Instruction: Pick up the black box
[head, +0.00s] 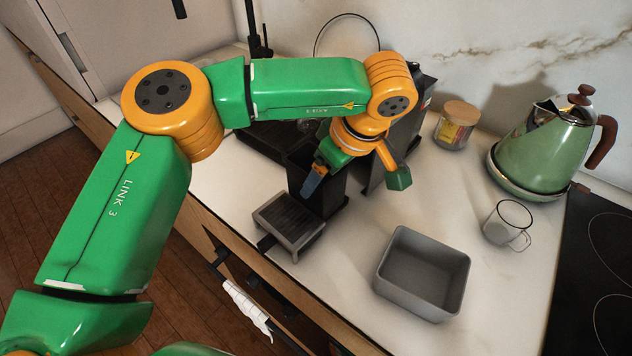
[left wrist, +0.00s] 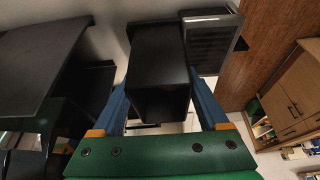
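The black box (head: 328,192) stands upright on the white counter, beside the dark coffee-machine-like appliance. My left gripper (head: 314,183) is at the box, its blue fingers pointing down; the arm partly covers this area. In the left wrist view the box (left wrist: 158,75) lies between the two blue fingers of my left gripper (left wrist: 160,100), one on each side. The fingers are spread wide, and I see no clear grip on the box. Whether either finger touches it I cannot tell. My right gripper is not in view.
A dark slatted tray (head: 290,222) sits close in front of the box. A grey open bin (head: 422,272), a glass mug (head: 508,224), a green kettle (head: 540,145) and a lidded jar (head: 456,126) stand to the right. The counter between box and bin is clear.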

